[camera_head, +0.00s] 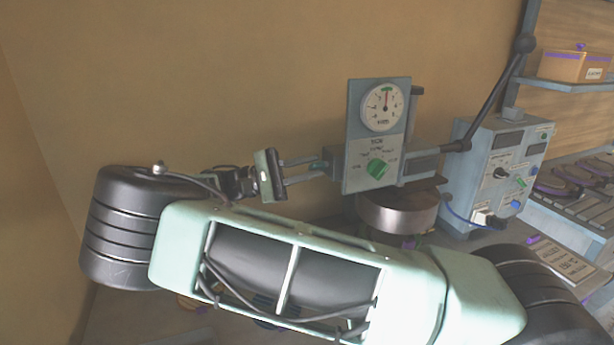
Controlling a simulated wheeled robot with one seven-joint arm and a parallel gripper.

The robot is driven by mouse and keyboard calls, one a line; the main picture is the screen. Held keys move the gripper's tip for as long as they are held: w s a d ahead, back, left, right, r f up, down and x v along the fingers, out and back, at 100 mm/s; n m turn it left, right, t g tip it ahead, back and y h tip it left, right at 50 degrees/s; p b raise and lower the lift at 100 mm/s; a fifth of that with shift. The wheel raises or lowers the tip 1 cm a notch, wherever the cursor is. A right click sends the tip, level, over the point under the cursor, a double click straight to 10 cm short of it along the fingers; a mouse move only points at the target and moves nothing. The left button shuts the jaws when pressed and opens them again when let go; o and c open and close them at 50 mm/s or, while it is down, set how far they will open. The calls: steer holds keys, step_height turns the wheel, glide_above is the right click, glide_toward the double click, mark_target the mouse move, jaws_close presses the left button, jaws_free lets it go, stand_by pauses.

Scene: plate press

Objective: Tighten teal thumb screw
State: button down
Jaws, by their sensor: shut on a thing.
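The press head is a blue-grey panel (350,185) with a round dial gauge (383,106) and a green knob (377,168) on its front. My gripper (324,166) reaches in from the left, and its two thin fingers end at the left side of the panel. The fingers are shut on a small teal-blue piece there, which appears to be the teal thumb screw (327,163). The fingertips hide most of it. A round metal platen (398,213) sits below the panel, partly behind my arm.
A dark lever (490,103) with a ball end rises right of the press. A grey control box (497,170) with knobs stands beside it. A shelf with a yellow box (577,67) and a rack of dark discs (575,183) are at far right. My arm covers the foreground.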

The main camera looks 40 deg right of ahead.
steer(key=m+y+b, duration=0.2)
steer(key=m, duration=0.3)
steer(key=shift+w+r+m+y+b, duration=0.1)
steer(key=shift+m+y+b, duration=0.5)
steer(key=shift+m, duration=0.9)
steer(key=c, duration=1.5)
jaws_free()
steer(key=shift+r, duration=0.1)
